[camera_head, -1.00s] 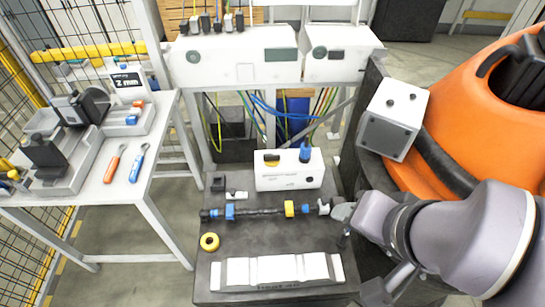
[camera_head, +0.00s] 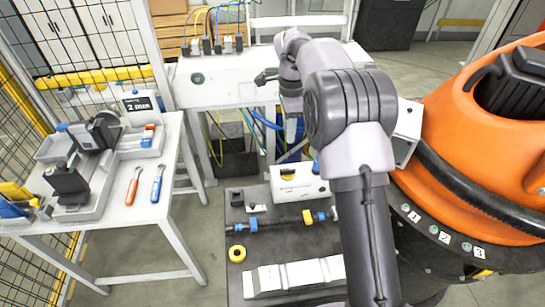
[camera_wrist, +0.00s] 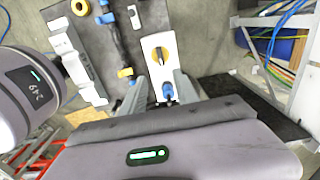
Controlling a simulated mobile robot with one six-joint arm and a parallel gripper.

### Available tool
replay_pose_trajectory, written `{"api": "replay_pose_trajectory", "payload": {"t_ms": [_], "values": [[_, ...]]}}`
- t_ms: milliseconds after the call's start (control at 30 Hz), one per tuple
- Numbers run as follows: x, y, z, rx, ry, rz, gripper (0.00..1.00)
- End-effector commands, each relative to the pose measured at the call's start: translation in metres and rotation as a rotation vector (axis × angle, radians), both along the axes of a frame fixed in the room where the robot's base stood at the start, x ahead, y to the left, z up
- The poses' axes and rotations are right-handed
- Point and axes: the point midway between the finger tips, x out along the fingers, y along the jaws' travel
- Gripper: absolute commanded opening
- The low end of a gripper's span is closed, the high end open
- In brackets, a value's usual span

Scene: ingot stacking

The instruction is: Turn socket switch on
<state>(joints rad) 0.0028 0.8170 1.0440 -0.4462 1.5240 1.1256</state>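The white socket box (camera_head: 303,186) stands on the dark lower table in the head view, partly hidden by my arm. Its yellow switch knob (camera_head: 287,174) is on top. In the wrist view the box (camera_wrist: 158,24) is ahead of my gripper (camera_wrist: 162,77), with the yellow round switch (camera_wrist: 160,54) bearing a dark bar. A blue plug (camera_wrist: 168,91) shows between my two grey fingers, which are apart. I cannot tell whether they touch anything. In the head view my arm hides most of the gripper.
A dark bar with blue and yellow clamps (camera_head: 270,224), a yellow ring (camera_head: 237,254) and a white block (camera_head: 280,278) lie on the lower table. A white connector housing (camera_head: 215,82) with cables stands behind. An orange machine (camera_head: 500,130) is close on the right.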

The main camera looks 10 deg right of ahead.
Motion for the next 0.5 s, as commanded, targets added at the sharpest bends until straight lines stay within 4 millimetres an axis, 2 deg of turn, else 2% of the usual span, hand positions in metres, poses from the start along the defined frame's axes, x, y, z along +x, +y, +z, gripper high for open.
{"api": "replay_pose_trajectory", "payload": {"t_ms": [167, 400, 500], "values": [[-0.001, 0.000, -0.044, 0.001, 0.004, 0.000, 0.36], [-0.001, 0.000, -0.118, 0.001, 0.003, 0.001, 0.36], [-0.001, 0.000, -0.142, 0.001, 0.002, 0.002, 0.36]]}}
